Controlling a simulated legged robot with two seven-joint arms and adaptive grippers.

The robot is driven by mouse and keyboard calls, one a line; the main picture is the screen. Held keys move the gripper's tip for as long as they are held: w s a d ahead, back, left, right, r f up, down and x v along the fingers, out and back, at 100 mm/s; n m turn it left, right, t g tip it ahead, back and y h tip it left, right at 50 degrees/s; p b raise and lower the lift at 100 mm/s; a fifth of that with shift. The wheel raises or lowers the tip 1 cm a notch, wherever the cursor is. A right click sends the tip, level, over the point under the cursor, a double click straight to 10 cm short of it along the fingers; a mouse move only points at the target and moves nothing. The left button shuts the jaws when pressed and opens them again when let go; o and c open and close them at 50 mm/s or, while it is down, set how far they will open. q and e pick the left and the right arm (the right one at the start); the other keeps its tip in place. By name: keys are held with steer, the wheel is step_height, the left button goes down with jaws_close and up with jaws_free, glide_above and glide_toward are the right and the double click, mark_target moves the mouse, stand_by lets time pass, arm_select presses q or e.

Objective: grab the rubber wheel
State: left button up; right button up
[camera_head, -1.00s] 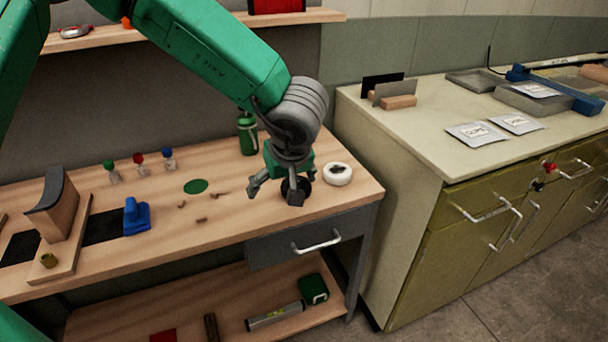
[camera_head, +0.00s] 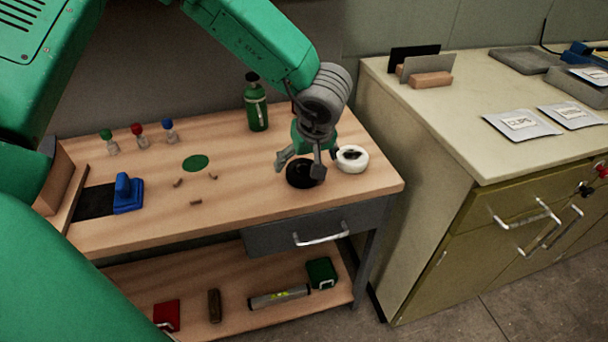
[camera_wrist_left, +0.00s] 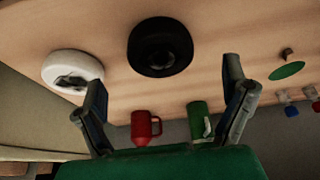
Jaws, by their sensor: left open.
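The black rubber wheel (camera_head: 300,178) lies flat on the wooden workbench near its right end, partly hidden by my left gripper (camera_head: 299,168) in the head view. In the left wrist view the wheel (camera_wrist_left: 160,46) shows whole, just beyond and between my open fingers (camera_wrist_left: 165,80). A white ring-shaped object with a dark centre (camera_head: 352,158) lies right of the wheel; it is at the left in the wrist view (camera_wrist_left: 72,71). My left gripper is open and empty, above the wheel; I cannot tell whether it touches. My right gripper is not in view.
A green bottle (camera_head: 256,105) stands behind, and a red mug (camera_wrist_left: 146,127) shows in the wrist view. A pale cabinet (camera_head: 470,120) stands right.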

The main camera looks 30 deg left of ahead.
mark_target(303, 168)
arm_select(q)
steer(key=b+x, duration=0.1)
steer(key=x, duration=0.4)
steer(key=shift+a+f+b, duration=0.1)
steer(key=shift+a+b, duration=0.05)
steer(key=shift+b, duration=0.2)
steer(key=shift+c, duration=0.4)
steer(key=c, duration=1.4)
